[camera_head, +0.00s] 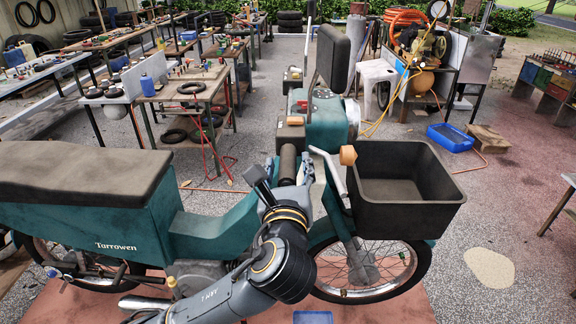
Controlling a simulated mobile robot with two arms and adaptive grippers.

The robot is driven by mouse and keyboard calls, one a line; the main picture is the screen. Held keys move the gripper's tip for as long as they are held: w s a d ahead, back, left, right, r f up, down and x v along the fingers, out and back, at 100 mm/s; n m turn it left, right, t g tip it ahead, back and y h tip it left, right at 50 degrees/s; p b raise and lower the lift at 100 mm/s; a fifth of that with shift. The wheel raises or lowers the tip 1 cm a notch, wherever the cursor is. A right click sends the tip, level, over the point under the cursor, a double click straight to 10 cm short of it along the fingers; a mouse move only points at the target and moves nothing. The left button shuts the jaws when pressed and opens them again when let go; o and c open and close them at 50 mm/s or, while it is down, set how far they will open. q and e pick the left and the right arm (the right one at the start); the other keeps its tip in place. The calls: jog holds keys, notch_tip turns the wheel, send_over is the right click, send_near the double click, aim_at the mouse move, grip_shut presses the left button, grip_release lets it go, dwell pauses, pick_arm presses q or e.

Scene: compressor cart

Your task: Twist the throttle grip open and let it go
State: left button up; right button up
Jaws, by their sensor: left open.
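A teal motorbike (150,210) stands across the front of the view, with a dark seat and the word "Turrowen" on its side. Its handlebar area is near the picture's middle. A dark cylinder, which looks like the throttle grip (288,158), stands up just beyond my left gripper. My left gripper (281,176) is open, with one dark finger to the left of the grip and the other parts to its right. I cannot tell whether a finger touches the grip. The gripper hides the grip's lower end. My right gripper is not in view.
A bent metal lever (329,170) and an orange lamp (348,155) sit right of the grip. A dark box (405,212) is mounted over the front wheel. Behind are workbenches (185,92), a blue tray (450,137) and a compressor (425,75). Open floor lies at right.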

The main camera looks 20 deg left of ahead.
pick_arm(q)
grip_shut()
jog(key=shift+n, duration=0.3)
jog(key=shift+n+p, duration=0.5)
jog(key=shift+n, duration=0.4)
jog(key=n, duration=0.2)
jog(key=shift+n+p, duration=0.3)
jog(key=shift+p, duration=0.1)
jog(key=n, duration=0.4)
jog(key=shift+n, duration=1.6)
